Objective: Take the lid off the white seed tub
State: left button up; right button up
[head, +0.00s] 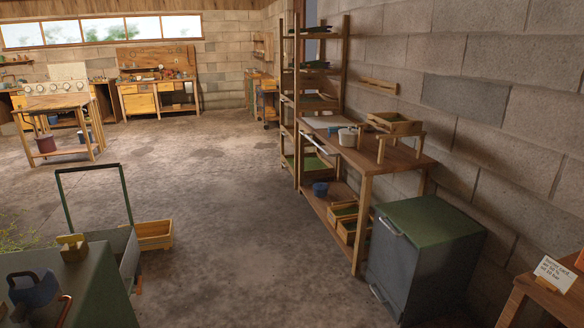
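Neither of my grippers is in view.
A slatted tray on a small stand (394,124) is right of the tub. A green-topped grey cabinet (425,235) stands at the bench's near end, and a tall shelf (288,110) beyond it. A cart (105,262) and wooden crate (154,235) are left. The middle floor is clear.

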aim_at(349, 131)
jog(key=i, duration=2.4)
jog(key=i+j+z, duration=0.1)
jog(key=i+z, duration=0.25)
jog(key=i, duration=0.2)
jog(key=i+j+z, duration=0.35)
jog(key=i, duration=0.25)
jog(key=i+j+z, duration=0.4)
jog(key=i+l, duration=0.05)
jog(key=i, duration=0.05)
